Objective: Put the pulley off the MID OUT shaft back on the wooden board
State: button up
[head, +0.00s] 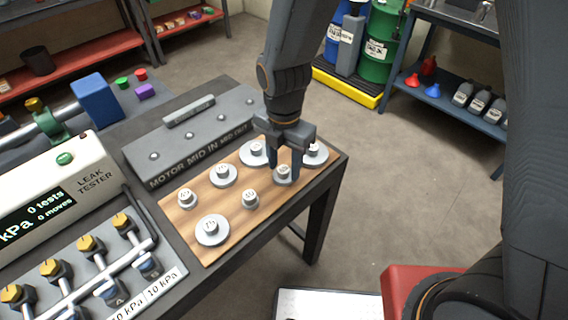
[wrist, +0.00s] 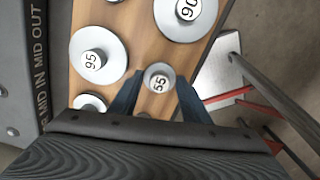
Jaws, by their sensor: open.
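The small grey pulley marked 55 (wrist: 158,78) stands on the wooden board (head: 182,225), and its hub also shows in the head view (head: 283,175). My gripper (head: 284,178) is open, pointing down over the board, its fingers on either side of this pulley. In the wrist view the gripper (wrist: 160,96) shows the pulley between the fingertips; I cannot tell whether they touch it. The grey block (head: 185,160) labelled MOTOR, MID IN and MID OUT lies behind the board. The shaft stubs I can see on it (head: 154,156) look bare; my arm hides part of its right end.
Several other pulleys stand on the board, including one marked 95 (wrist: 92,62) and one marked 90 (wrist: 187,10) near the gripper. The leak tester (head: 60,190) and a valve manifold (head: 100,270) stand to the left.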

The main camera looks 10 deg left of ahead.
aim_at(284, 168)
notch_tip(284, 168, up, 12)
jog(key=b, duration=0.2)
jog(key=s+d+f+m, duration=0.1)
jog(key=d+f+m, duration=0.1)
jog(key=d+m, duration=1)
jog(key=s+d+f+m, duration=0.1)
jog(key=d+f+m, duration=0.2)
jog(key=d+m, duration=0.9)
jog(key=shift+s+m+t, duration=0.4)
jog(key=shift+m, duration=2.7)
